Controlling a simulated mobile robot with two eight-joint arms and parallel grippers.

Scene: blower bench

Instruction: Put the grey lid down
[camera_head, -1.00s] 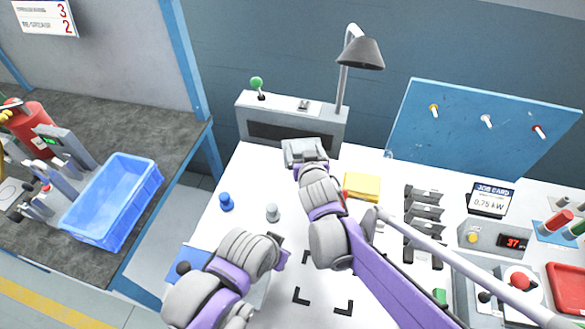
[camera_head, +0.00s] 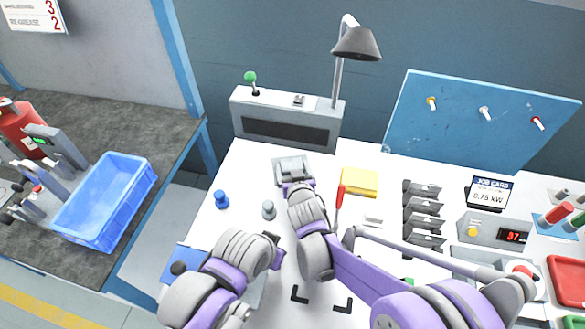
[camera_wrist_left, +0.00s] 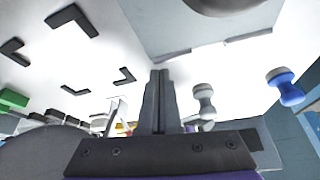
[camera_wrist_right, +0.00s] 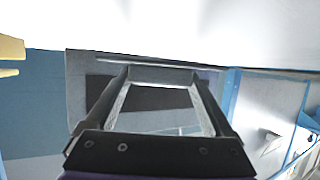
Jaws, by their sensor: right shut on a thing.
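The grey lid (camera_head: 291,169) is at the back of the white bench, in front of the grey console. My right gripper (camera_head: 297,184) is shut on it; its fingers sit at either side of the lid in the right wrist view, where the lid's grey edge (camera_wrist_right: 162,75) spans between them. I cannot tell whether the lid touches the bench. My left gripper (camera_head: 276,250) is near the left front of the bench, its fingers (camera_wrist_left: 159,90) together with nothing between them.
A grey knobbed peg (camera_head: 269,210) and a blue one (camera_head: 221,200) stand left of my right arm. A yellow block (camera_head: 359,181), red-handled tool (camera_head: 340,193) and black rack (camera_head: 423,215) lie to the right. The grey console (camera_head: 288,117) with a lamp bounds the back.

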